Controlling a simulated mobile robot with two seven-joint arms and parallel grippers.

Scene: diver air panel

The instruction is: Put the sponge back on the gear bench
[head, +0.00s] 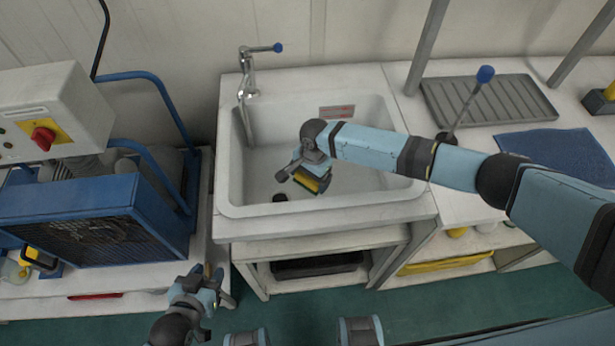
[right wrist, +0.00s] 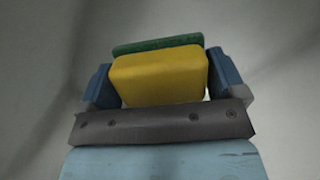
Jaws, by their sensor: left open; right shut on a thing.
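The sponge (head: 309,183) is yellow with a green side. It is inside the white sink basin in the head view, held by my right gripper (head: 305,179). In the right wrist view the sponge (right wrist: 160,76) sits between the two blue fingers of my right gripper (right wrist: 157,80), which is shut on it. My right arm reaches in from the right over the sink rim. My left gripper (head: 208,275) is open and empty, low in front of the sink's left side. The gear bench is probably the white worktop (head: 465,148) right of the sink, but I cannot tell for sure.
The sink (head: 228,150) has a tap (head: 250,75) at its back left. A grey drain tray (head: 487,100) and a blue mat (head: 560,153) lie on the right worktop. A lever with a blue knob (head: 485,74) and metal posts rise there. A blue compressor (head: 95,220) stands at left.

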